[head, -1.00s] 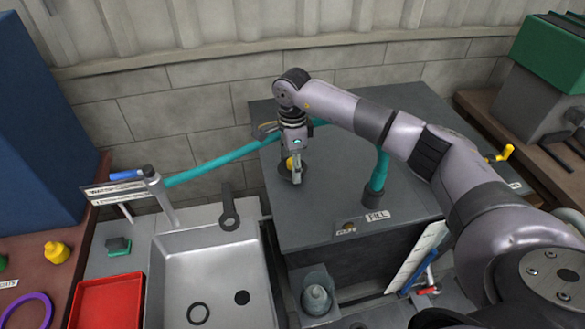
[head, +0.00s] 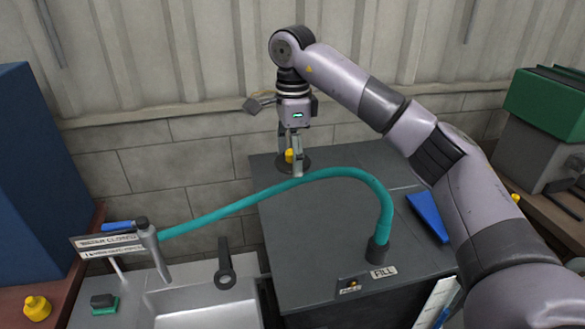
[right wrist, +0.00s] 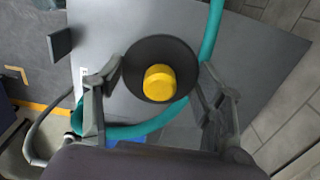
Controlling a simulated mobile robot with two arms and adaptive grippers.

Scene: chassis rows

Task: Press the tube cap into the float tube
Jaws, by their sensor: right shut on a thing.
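A black disc (right wrist: 137,56) with a yellow knob (right wrist: 160,83) at its middle appears to be the tube cap. My right gripper (head: 291,160) is shut on the disc, with a finger at either side of its rim. In the head view, the yellow knob (head: 290,156) shows between the fingers and the disc (head: 306,162) at their tips. The cap is held apart from the grey cabinet (head: 315,235), seen against its back left part. I cannot make out the float tube. My left gripper is not in view.
A teal hose (head: 235,200) arches just below the cap in the head view and enters the cabinet top by a FILL label (head: 384,272). A blue piece (head: 428,217) lies at the right. A sink (head: 205,300) stands at the front left; a wall is behind.

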